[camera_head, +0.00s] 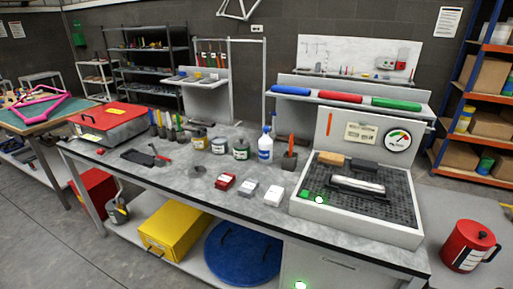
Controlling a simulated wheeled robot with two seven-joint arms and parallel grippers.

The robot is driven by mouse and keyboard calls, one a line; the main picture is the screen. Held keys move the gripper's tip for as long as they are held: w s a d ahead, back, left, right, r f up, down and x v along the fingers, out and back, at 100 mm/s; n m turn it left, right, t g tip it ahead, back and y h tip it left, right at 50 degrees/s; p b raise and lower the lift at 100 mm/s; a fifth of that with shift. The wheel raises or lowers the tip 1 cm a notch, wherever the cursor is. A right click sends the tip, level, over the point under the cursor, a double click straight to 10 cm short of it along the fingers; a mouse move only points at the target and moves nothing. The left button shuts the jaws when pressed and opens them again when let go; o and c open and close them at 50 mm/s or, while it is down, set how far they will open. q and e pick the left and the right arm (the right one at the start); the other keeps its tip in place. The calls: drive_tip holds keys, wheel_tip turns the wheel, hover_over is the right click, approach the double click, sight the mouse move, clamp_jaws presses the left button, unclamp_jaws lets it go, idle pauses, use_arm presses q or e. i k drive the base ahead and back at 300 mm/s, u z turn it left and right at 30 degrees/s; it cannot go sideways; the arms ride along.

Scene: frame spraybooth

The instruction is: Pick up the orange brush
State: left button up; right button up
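An orange upright handle (291,145), which looks like the orange brush, stands in a small dark holder (289,161) on the grey workbench (225,172). The holder is right of a white and blue spray bottle (265,146) and left of the grated tray. The lower end of the handle is hidden in the holder, so I cannot see bristles. Neither of my grippers shows in the head view.
A grated tray (413,235) with a block and a dark and silver item fills the bench's right end. Jars (241,150), small boxes (248,187) and a red case (108,121) stand on the bench. A shelf (342,103) with coloured rolls is behind.

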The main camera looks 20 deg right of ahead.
sight(291, 143)
drive_tip(key=z, duration=0.15)
drive_tip(key=i, duration=1.15)
drive_tip(key=z, duration=0.65)
